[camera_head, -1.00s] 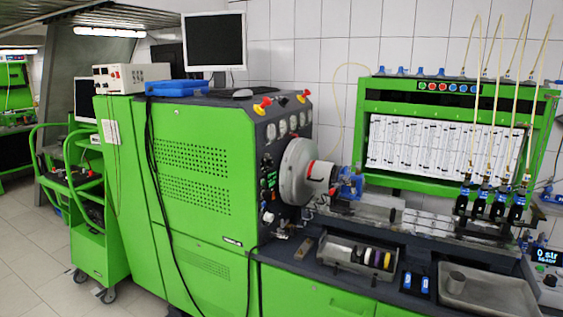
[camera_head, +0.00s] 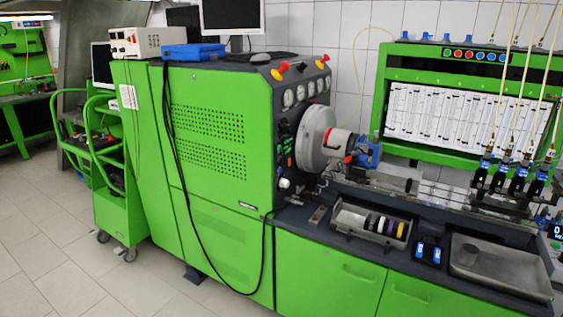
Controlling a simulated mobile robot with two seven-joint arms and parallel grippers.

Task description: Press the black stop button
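I cannot make out a black stop button for certain. The green test bench (camera_head: 212,140) has a dark control panel on its right-facing side, with a small green display (camera_head: 288,145), several small dark controls and a white knob (camera_head: 284,183). Red-and-yellow knobs (camera_head: 277,73) sit on its top edge above round gauges (camera_head: 288,98). A row of coloured round buttons (camera_head: 469,54) runs along the top of the green rack at the right. Details on both panels are too small to tell. Neither gripper is in view.
A round grey chuck (camera_head: 315,138) juts out beside the control panel. A dark worktop holds a parts tray (camera_head: 350,222) and a metal basin (camera_head: 490,262). A green cart (camera_head: 120,208) stands at the left. A black cable (camera_head: 190,215) hangs down the bench front. Tiled floor is free at lower left.

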